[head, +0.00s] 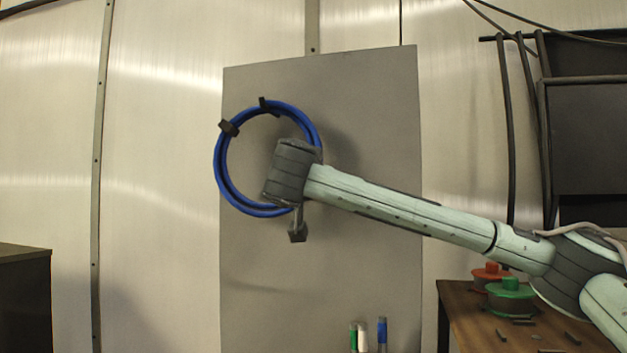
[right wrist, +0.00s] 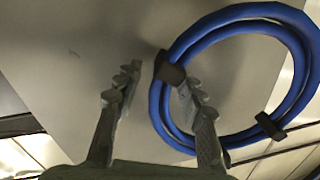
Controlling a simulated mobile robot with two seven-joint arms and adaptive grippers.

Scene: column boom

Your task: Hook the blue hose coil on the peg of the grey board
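The blue hose coil (head: 222,170) is a ring with dark bands, upright in front of the grey board (head: 370,120), over its left edge. A small dark piece (head: 263,103) stands at the top of the ring; I cannot tell whether it is the peg or a band. My right wrist covers the coil's right side, and part of my right gripper (head: 298,230) shows below it. In the right wrist view, my right gripper (right wrist: 155,85) has its fingers apart, with the coil (right wrist: 157,110) beside and behind the right finger, near a dark band (right wrist: 168,68). My left gripper is out of view.
A brown table (head: 465,325) at the lower right holds a red spool (head: 488,274), a green spool (head: 511,292) and small dark pieces. Several markers (head: 382,333) stand at the bottom, before the board. A dark cabinet (head: 25,300) is at the lower left.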

